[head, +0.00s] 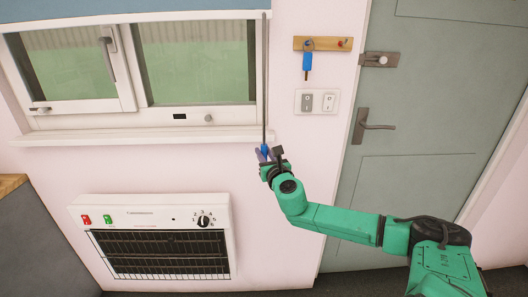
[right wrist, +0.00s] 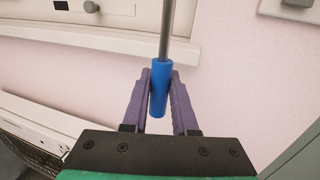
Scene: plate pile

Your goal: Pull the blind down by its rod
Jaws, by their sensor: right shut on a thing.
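The blind (head: 120,10) is a blue-grey band across the top of the window at the upper left of the head view. Its thin dark rod (head: 264,85) hangs down along the right side of the window. The rod ends in a blue handle, which shows in the right wrist view (right wrist: 161,90). My right gripper (head: 265,155) is at the rod's lower end, just below the window sill. In the right wrist view its two purple fingers (right wrist: 160,95) are shut on the blue handle, one on each side. My left gripper is not in view.
A window sill (head: 140,136) juts out above a wall heater (head: 155,240). Light switches (head: 317,102) and a key rack (head: 322,44) are on the wall to the right. A grey-green door (head: 430,110) with a handle (head: 375,126) stands further right. A dark cabinet (head: 35,240) is at the left.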

